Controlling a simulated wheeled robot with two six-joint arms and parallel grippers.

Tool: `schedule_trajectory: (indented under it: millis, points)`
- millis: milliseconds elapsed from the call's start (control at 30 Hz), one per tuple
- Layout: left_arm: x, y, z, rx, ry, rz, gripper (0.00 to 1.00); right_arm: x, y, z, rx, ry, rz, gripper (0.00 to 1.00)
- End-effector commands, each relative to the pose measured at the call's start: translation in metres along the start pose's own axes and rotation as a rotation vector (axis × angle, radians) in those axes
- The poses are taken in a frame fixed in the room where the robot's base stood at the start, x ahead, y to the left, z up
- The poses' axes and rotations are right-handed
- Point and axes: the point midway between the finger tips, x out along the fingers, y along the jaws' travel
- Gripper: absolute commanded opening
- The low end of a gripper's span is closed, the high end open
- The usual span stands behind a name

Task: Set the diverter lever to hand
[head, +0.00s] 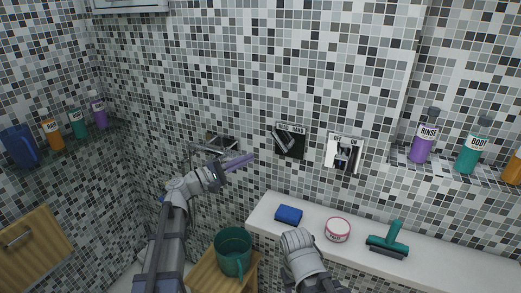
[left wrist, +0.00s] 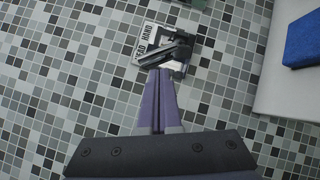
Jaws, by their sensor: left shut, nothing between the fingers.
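The diverter plate (head: 291,146) is a dark square on the mosaic wall, with a white label strip reading HEAD and HAND across its top. Its metal lever (head: 280,137) slants up-left, toward the HEAD side. In the left wrist view the lever (left wrist: 163,53) lies across the plate (left wrist: 177,69), just beyond my fingertips. My left gripper (head: 245,159), with purple fingers, is shut and empty, left of and a little below the plate in the head view. Touching or apart is unclear. My right arm shows at the bottom middle; its fingers are not visible.
A second control plate (head: 345,153) labelled OFF sits to the right. The white ledge (head: 440,258) below holds a blue block (head: 288,214), a round tub (head: 338,229) and a green squeegee (head: 388,240). Bottles stand on both side shelves.

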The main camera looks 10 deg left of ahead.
Motion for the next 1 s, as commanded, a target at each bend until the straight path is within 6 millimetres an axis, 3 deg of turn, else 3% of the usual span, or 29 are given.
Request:
schedule_trajectory:
  millis: [100,367,800,1000]
  points:
    - [-0.014,0.018,-0.019,-0.041,0.022,0.093,0.00,0.009,-0.001,-0.001,0.000,0.000,0.000,0.50]
    - [-0.015,0.028,-0.023,-0.057,0.025,0.128,0.00,0.007,-0.001,0.000,0.000,0.000,0.000,0.50]
    - [0.053,0.037,-0.025,-0.056,0.023,0.126,0.00,-0.011,0.001,0.001,0.000,0.000,0.000,0.50]
    - [0.075,0.039,-0.025,-0.056,0.024,0.125,0.00,-0.016,0.002,0.001,0.000,0.000,0.000,0.50]
